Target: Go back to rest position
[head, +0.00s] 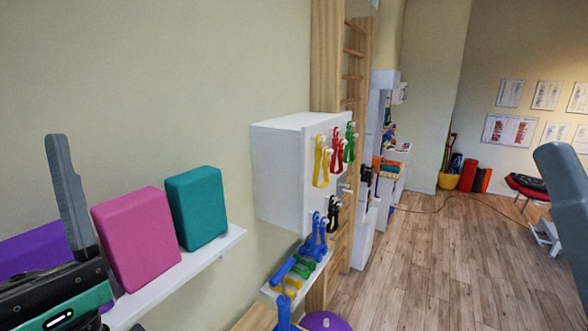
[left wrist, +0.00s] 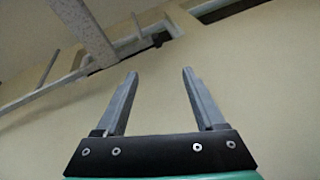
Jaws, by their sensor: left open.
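My left gripper (head: 66,180) is at the lower left of the head view, with one grey finger pointing up beside the wall shelf. In the left wrist view the left gripper (left wrist: 159,72) has its two grey fingers well apart, with nothing between them and a plain beige wall behind. The finger overlaps a purple block (head: 32,250) and stands just left of a pink block (head: 137,240) in the head view. My right gripper cannot be made out.
The blocks, with a teal one (head: 197,208), stand on a white wall shelf (head: 215,250). A white box (head: 283,178) with coloured clips on its side is further along the wall. A smooth dark grey shape (head: 563,200) cuts in at the right edge. The wooden floor (head: 440,270) is mostly clear.

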